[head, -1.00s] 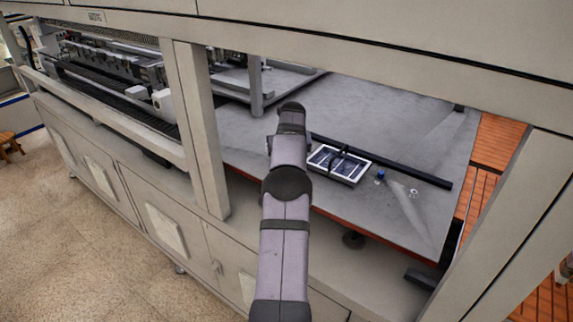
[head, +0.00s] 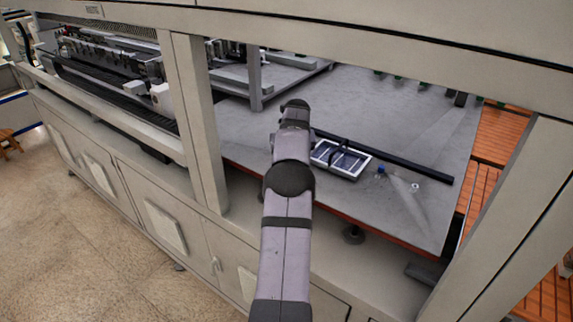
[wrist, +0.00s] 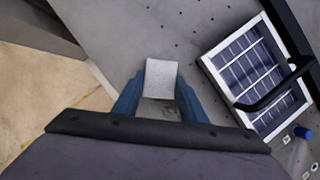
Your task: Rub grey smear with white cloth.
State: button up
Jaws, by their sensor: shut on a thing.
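My gripper (wrist: 160,100) shows in the wrist view with its two blue fingers closed on a small white, squarish piece, which looks like the white cloth (wrist: 161,74). The cloth is above the grey tabletop, left of a small solar panel. I cannot tell whether it touches the surface. In the head view my own arm hides the fingers and the cloth.
The solar panel (wrist: 245,62) has a white frame and a black bar across it; it also shows in the head view (head: 326,154). A blue-capped item (wrist: 303,132) lies beside it. A black rail (head: 415,170) runs behind. A frame post (head: 194,120) stands left of my arm.

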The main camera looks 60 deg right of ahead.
jog(key=shift+s+b, duration=0.45)
jog(key=shift+s, duration=0.6)
jog(key=shift+s, duration=0.1)
jog(key=shift+s+f+b, duration=0.15)
jog(key=shift+s+b, duration=0.5)
jog(key=shift+s, duration=1.05)
jog(key=shift+s+b, duration=0.1)
jog(key=shift+b, duration=0.2)
jog(key=shift+s+f, duration=0.1)
jog(key=shift+s, duration=0.35)
jog(key=shift+s+b, duration=0.3)
jog(key=shift+s, duration=0.95)
jog(key=shift+r+p, duration=0.25)
jog(key=shift+p, duration=0.15)
